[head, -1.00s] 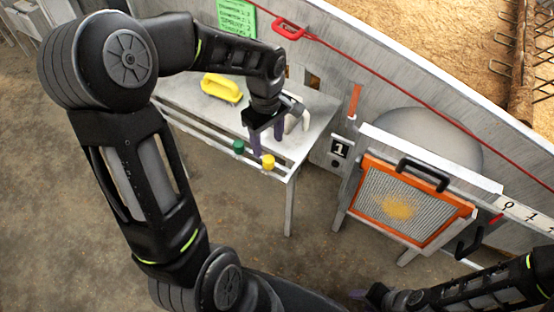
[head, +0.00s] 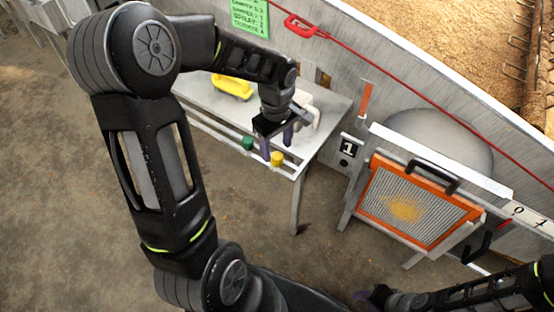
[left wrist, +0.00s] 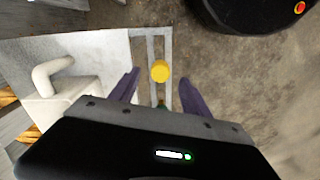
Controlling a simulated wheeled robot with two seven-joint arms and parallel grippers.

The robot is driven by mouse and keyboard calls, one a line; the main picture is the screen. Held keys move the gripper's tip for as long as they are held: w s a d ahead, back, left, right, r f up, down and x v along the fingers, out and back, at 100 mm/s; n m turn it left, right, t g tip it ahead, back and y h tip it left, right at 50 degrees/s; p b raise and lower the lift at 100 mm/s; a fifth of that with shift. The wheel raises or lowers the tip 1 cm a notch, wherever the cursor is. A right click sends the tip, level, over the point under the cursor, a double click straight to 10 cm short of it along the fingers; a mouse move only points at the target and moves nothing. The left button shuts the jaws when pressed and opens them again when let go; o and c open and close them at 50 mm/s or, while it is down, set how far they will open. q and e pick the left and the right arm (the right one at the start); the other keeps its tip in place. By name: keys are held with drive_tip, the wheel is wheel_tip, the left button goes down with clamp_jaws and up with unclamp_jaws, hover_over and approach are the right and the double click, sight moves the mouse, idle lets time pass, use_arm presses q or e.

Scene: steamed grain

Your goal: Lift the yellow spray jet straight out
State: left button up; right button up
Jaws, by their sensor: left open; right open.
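The yellow spray jet (head: 277,158) stands in the rail along the front edge of the grey table, near its right corner. It also shows in the left wrist view (left wrist: 160,71) as a round yellow cap, seen from above, between and beyond the fingertips. My left gripper (head: 276,147) points down just above and behind it. Its purple fingers are apart and empty, and it also shows in the left wrist view (left wrist: 157,88). A green jet (head: 247,143) stands to the left in the same rail. My right gripper (head: 372,296) is at the bottom edge, small and partly cut off, away from the table.
A yellow brush-like object (head: 232,88) and a white handled object (head: 308,110) are on the table (head: 205,95). An orange-framed screen (head: 412,205) with a black handle leans to the right. The floor in front of the table is clear.

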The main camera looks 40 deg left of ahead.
sight(277, 155)
use_arm(q)
wheel_tip(277, 155, down, 4)
drive_tip(key=shift+f+b, duration=0.2)
drive_tip(key=shift+b, duration=0.1)
idle(0.4)
clamp_jaws()
idle(0.4)
